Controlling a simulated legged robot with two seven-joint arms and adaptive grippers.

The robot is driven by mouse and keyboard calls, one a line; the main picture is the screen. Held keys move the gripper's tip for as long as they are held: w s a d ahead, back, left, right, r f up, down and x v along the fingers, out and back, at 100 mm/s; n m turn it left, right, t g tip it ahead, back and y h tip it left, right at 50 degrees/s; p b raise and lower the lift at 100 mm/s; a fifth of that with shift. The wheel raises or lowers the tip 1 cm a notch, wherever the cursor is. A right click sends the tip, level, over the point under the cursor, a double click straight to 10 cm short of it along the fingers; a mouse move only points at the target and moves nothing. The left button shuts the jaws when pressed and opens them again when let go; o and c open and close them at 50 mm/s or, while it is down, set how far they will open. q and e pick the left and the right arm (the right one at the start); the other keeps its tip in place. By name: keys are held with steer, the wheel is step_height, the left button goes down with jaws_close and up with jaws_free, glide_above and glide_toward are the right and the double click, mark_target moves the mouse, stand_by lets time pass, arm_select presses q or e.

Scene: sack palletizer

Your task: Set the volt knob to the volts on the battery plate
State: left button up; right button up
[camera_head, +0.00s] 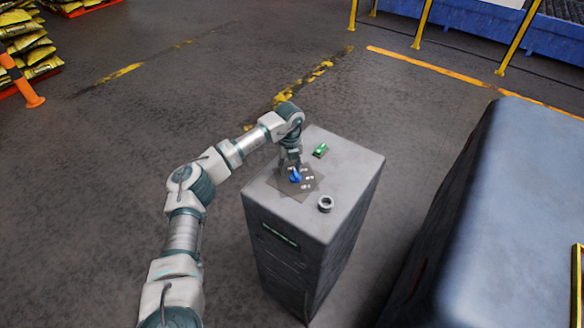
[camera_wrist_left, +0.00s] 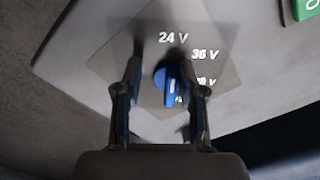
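A blue knob (camera_head: 295,175) sits on a dark square dial plate (camera_head: 314,185) on top of a grey cabinet. My left gripper (camera_head: 291,163) is over the knob, pointing down. In the left wrist view, my left gripper (camera_wrist_left: 161,88) is open, one finger on each side of the blue knob (camera_wrist_left: 161,78), with gaps visible. The knob's white mark points toward the bottom of that view, near the lower labels. The printed labels 24 V (camera_wrist_left: 173,38) and 36 V (camera_wrist_left: 205,54) are readable; lower ones are partly hidden. I cannot make out a battery plate reading. My right gripper is out of view.
The grey cabinet (camera_head: 350,180) also bears a small green item (camera_head: 320,150) and a grey ring (camera_head: 325,204). A large blue-grey block (camera_head: 520,200) stands to the right. Yellow posts (camera_head: 424,25) and stacked sacks (camera_head: 30,45) are far off. Open floor lies behind the cabinet.

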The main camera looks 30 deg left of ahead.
mark_target(294, 170)
arm_select(q)
steer(key=shift+a, duration=0.15)
steer(key=shift+d, duration=0.2)
steer(key=shift+d+r, duration=0.2)
steer(key=shift+d, duration=0.3)
steer(key=shift+d+r, duration=0.15)
steer(key=shift+d, duration=0.35)
jaws_close()
steer(key=shift+d+r, duration=0.1)
steer(key=shift+d, duration=0.35)
steer(key=shift+c, duration=1.2)
jaws_free()
steer(key=shift+a, duration=0.2)
steer(key=shift+o, duration=1.2)
steer(key=shift+a, duration=0.5)
steer(key=shift+r, duration=0.1)
step_height(294, 170, up, 11)
steer(key=shift+a, duration=0.2)
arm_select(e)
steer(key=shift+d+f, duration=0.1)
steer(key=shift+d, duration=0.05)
arm_select(q)
steer(key=shift+w+r, duration=0.1)
